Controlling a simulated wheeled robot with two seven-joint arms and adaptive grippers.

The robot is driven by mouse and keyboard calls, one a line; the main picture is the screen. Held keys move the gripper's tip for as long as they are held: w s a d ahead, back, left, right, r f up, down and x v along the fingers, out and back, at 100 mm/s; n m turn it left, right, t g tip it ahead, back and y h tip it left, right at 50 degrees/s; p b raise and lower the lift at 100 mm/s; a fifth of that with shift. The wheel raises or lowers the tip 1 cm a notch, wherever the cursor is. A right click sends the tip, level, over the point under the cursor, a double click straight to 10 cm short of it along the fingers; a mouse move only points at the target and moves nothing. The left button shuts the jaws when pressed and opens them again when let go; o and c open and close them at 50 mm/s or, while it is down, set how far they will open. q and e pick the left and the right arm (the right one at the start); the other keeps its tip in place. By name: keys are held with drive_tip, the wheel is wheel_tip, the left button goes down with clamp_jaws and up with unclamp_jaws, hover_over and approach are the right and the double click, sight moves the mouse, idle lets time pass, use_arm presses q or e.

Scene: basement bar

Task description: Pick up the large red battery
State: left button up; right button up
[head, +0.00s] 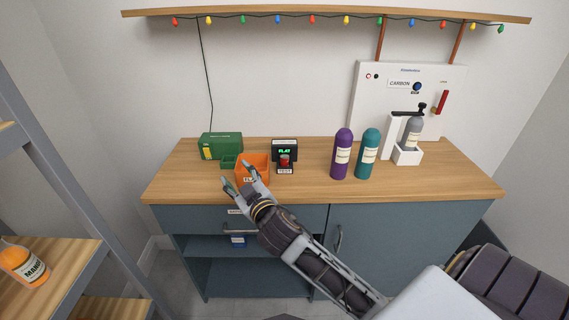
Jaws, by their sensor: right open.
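A small red battery-like object (284,159) stands in a black device (285,148) with a green display reading "FLAT", on the wooden counter (310,187). It is too small to tell more of its shape. My right gripper (239,174) is open in front of an orange bin (253,162), left of the red object and apart from it. The fingers partly cover the bin, and its contents cannot be made out. My left gripper is not in view.
A green box (220,146) stands behind the bin, on the left. Purple (342,155) and teal (367,154) bottles stand right of the device. A white carbonating machine (409,100) is at the back right. The front middle of the counter is clear.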

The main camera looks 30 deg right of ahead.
drive_tip(key=a+r+n+t+y, duration=0.3)
drive_tip(key=a+r+n+y, duration=0.75)
drive_tip(key=r, duration=0.35)
drive_tip(key=s+a+n+g+y, duration=0.4)
drive_tip(key=a+n+g+y, duration=0.5)
drive_tip(key=n+g, duration=0.7)
drive_tip(key=w+d+f+n+h, duration=0.3)
drive_tip(key=w+d+f+h, duration=0.2)
drive_tip(key=d+f+h, duration=0.65)
drive_tip(key=d+r+m+h, duration=0.1)
drive_tip(key=d+r+h, duration=0.1)
drive_tip(key=d, duration=0.6)
drive_tip(key=w+d+r+m+h, duration=0.1)
drive_tip(key=d+r+m+h, duration=0.1)
drive_tip(key=d+h, duration=0.3)
drive_tip(key=w+d+r+m+g+h, duration=0.1)
drive_tip(key=d+r+m+h, duration=0.1)
drive_tip(key=d, duration=0.9)
drive_tip(key=shift+w+d+h, duration=0.15)
drive_tip(key=shift+d+h, duration=0.15)
drive_tip(key=shift+h, duration=0.5)
